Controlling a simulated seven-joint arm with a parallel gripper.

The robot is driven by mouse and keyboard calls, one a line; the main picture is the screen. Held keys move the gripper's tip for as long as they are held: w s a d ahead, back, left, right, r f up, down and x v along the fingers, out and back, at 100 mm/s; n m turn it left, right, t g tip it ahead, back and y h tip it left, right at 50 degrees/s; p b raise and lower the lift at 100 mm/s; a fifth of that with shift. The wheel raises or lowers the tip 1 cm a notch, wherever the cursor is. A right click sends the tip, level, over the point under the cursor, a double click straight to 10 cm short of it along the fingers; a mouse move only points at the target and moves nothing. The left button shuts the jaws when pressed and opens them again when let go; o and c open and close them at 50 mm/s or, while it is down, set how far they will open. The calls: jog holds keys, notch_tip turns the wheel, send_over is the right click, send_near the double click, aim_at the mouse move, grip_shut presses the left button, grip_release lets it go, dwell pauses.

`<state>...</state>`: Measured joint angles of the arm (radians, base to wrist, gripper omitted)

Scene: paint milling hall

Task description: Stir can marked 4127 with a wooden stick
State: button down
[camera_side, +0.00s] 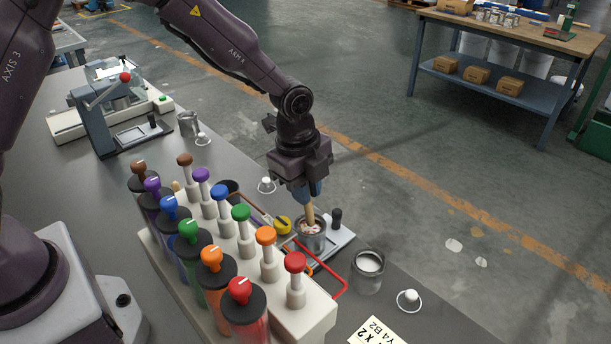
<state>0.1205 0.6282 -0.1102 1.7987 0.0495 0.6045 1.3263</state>
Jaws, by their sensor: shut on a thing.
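My gripper (311,192) points down and is shut on a wooden stick (309,215). The stick's lower end is inside a metal can (312,240) with pinkish-white paint, which stands on a small pale plate with a dark knob. A second open can (367,272) with white paint stands to the right, near the bench edge. Another metal can (188,124) stands further back on the bench. I cannot read the number 4127 on any can.
A pale rack (315,318) of colour-capped dispensers stands left of the stirred can, with a red bent bar beside it. A white lid (408,300) and a label card (377,333) lie near the front. A lever press (97,122) stands at the back left.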

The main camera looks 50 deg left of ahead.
jog(key=shift+f, duration=2.15)
jog(key=shift+d, duration=0.1)
